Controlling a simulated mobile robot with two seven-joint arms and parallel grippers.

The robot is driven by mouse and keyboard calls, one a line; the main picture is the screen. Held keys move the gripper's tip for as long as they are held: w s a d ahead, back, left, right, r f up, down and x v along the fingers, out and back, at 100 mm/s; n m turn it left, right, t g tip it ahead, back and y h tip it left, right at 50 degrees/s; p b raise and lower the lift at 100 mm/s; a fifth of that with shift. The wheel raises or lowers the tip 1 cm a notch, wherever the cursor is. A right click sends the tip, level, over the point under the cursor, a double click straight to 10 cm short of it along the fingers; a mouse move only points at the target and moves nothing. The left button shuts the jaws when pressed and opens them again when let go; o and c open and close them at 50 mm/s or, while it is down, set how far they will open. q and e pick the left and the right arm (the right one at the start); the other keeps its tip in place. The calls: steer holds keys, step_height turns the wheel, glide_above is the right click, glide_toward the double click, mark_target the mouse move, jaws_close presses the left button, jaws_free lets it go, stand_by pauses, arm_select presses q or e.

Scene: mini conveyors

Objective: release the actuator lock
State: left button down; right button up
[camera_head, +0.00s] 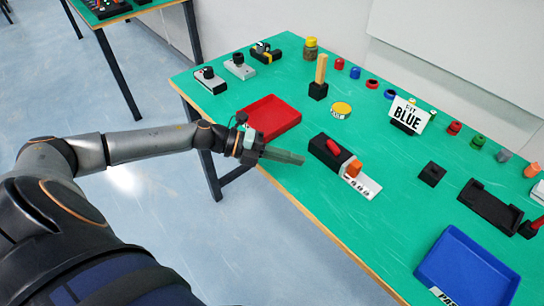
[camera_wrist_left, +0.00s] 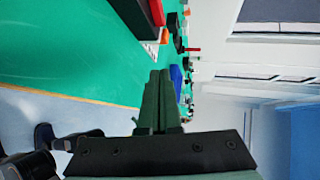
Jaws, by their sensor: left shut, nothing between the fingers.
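The actuator is a black block (camera_head: 326,155) with a red lever (camera_head: 333,146) on top, near the table's front edge. An orange part (camera_head: 354,169) and a white plate (camera_head: 366,184) with dark markings sit at its right end. Which part is the lock is not clear. My left gripper (camera_head: 302,159) is shut and empty, just left of the black block and apart from it. In the left wrist view the shut fingers (camera_wrist_left: 160,78) point along the table, and the black block (camera_wrist_left: 130,15) shows at the top edge. My right gripper is not in view.
A red tray (camera_head: 270,118) lies left of the actuator. A blue tray (camera_head: 468,265) lies at the lower right, near a black holder (camera_head: 490,206). A sign reading "BLUE" (camera_head: 408,116) and several coloured caps stand along the back. Green table (camera_head: 380,225) is bare in front of the actuator.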

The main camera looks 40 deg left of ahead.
arm_select(q)
steer(key=shift+s+a+r, duration=0.25)
steer(key=shift+s+a, duration=0.15)
steer(key=shift+s, duration=0.25)
steer(key=shift+s+a+r, duration=0.25)
steer(key=shift+s+a, duration=0.15)
steer(key=shift+s, duration=0.3)
steer(key=shift+s+a+r, duration=0.25)
steer(key=shift+s+a, duration=0.15)
steer(key=shift+s, duration=0.25)
steer(key=shift+a, duration=0.1)
